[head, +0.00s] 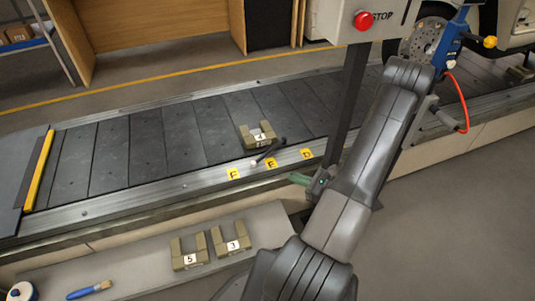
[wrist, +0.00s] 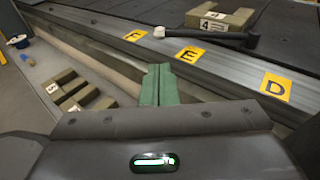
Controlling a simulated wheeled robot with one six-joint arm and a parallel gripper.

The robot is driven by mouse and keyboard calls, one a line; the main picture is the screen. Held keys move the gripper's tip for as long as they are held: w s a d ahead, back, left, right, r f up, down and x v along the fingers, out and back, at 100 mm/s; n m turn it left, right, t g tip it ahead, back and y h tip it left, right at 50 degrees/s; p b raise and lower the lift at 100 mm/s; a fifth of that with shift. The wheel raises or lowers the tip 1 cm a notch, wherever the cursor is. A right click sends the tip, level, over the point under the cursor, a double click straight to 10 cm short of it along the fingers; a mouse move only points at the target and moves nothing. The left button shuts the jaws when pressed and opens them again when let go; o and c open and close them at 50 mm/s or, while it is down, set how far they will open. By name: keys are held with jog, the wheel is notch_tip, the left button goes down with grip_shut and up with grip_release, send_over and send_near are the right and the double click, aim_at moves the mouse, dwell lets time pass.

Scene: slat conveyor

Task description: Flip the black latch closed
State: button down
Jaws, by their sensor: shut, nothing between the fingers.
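The black latch (head: 269,151) is a bar with a pale end, lying along the conveyor's near rail by the yellow E label and reaching toward the block marked 4 (head: 246,133). In the wrist view the latch (wrist: 212,37) lies above the F and E labels, its pale end at the left, next to block 4 (wrist: 237,18). My gripper (head: 299,179) has green fingers, pressed together and empty. It is in front of the rail, below the E and D labels, apart from the latch. In the wrist view the fingers (wrist: 159,85) point toward the rail.
Blocks marked 5 (head: 189,261) and 3 (head: 232,247) sit on the near shelf (head: 140,270), with a blue-handled brush (head: 88,290). A dark post with a red stop button (head: 363,20) stands behind my arm. Another block (head: 519,73) lies farther right on the slats.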

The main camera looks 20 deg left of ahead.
aim_at(256, 164)
jog(key=b+x, duration=0.3)
jog(key=x, duration=1)
jog(key=shift+a+f, duration=0.15)
jog(key=shift+a, duration=0.15)
jog(key=shift+w, duration=0.1)
jog(key=shift+a, duration=0.15)
jog(key=shift+w+a+f+m+t+h+b, duration=0.1)
jog(key=shift+a+m+t+h+b, duration=0.05)
jog(key=shift+a+m+t+b, duration=0.3)
jog(key=shift+w+a+m+t+h+b, duration=0.15)
jog(key=shift+a+m+t+b, duration=0.2)
jog(key=shift+a, duration=0.3)
jog(key=shift+w+a+m+t+h+b, duration=0.3)
jog(key=shift+a+m+t, duration=0.2)
jog(key=shift+a+t, duration=0.25)
jog(key=shift+w+a+m+t+b, duration=0.15)
jog(key=shift+w+a+t+b, duration=0.15)
jog(key=shift+a, duration=0.3)
jog(key=shift+w+a+m+t+b, duration=0.1)
jog(key=shift+w+a+m+b, duration=0.1)
jog(key=shift+w+a, duration=0.3)
jog(key=shift+s+a, duration=0.1)
